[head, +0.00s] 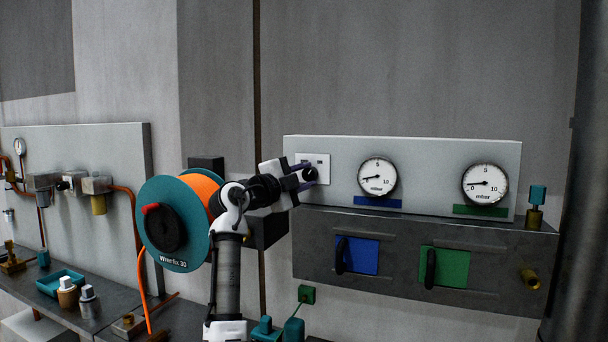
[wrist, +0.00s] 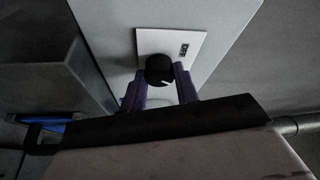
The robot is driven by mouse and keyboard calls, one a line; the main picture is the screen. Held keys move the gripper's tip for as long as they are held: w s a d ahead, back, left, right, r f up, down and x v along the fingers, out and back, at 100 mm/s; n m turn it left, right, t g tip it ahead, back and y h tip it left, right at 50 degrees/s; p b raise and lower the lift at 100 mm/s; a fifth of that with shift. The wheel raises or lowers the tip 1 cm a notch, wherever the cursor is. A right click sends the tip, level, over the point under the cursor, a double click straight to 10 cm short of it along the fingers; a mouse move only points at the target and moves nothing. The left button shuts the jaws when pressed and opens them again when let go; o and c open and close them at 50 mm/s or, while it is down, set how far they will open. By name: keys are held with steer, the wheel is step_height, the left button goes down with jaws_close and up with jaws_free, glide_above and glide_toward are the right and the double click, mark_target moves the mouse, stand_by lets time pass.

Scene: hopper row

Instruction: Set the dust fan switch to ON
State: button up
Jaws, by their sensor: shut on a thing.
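The dust fan switch appears to be the black round knob (head: 310,173) on a white plate (head: 322,160) at the left end of the grey gauge panel. The plate (wrist: 172,42) and knob (wrist: 159,68) also show in the wrist view. A small dark label on the plate is too small to read surely, and a short pale mark shows on the knob. My gripper (head: 305,177) is at the knob. In the wrist view its two purple fingers (wrist: 160,78) are shut on the knob, one on each side. The fingers partly hide the knob's sides.
Two round gauges (head: 377,177) sit right of the switch, above a dark cabinet (head: 400,222) with blue and green hatches and black handles. An orange hose reel (head: 160,215) stands left of my arm. The wall above the panel is clear.

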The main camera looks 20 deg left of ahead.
stand_by(0.4)
steer(key=o, duration=1)
steer(key=shift+s+a, duration=0.1)
steer(key=b+v, duration=0.4)
steer(key=v, duration=0.9)
steer(key=shift+s+a+b, duration=0.15)
steer(key=shift+s+b, duration=0.1)
steer(key=shift+b, duration=0.05)
